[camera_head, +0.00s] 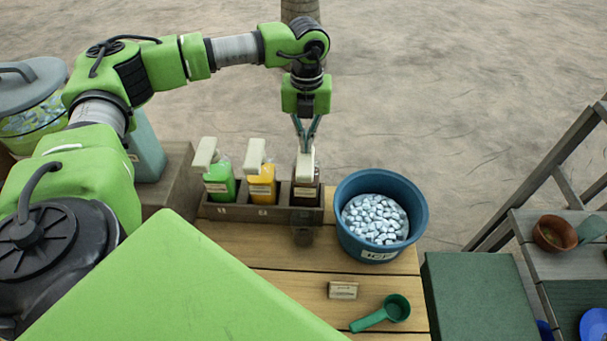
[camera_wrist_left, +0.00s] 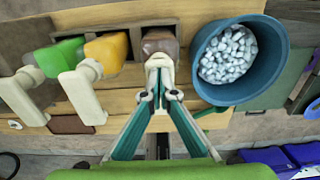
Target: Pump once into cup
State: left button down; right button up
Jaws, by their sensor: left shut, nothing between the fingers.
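Three pump bottles stand in a wooden rack (camera_head: 240,212): a green one (camera_head: 219,185), a yellow one (camera_head: 262,186) and a dark brown one (camera_head: 304,194), each with a pale pump head. Exact contact is hard to tell. My right gripper is not in view.
A blue ice bucket (camera_head: 420,214) stands close right of the rack. A small label block (camera_head: 343,290) and a green scoop (camera_head: 384,314) lie on the wooden table (camera_head: 290,264). A dark green box (camera_head: 480,300) and a side shelf with a brown bowl (camera_head: 554,234) stand right.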

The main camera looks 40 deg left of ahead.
pick_arm(q)
jog(key=shift+s, duration=0.1)
jog(key=shift+r+p, duration=1.05)
jog(key=shift+r, duration=0.75)
notch_tip(320, 180, up, 6)
jog(key=p, duration=0.3)
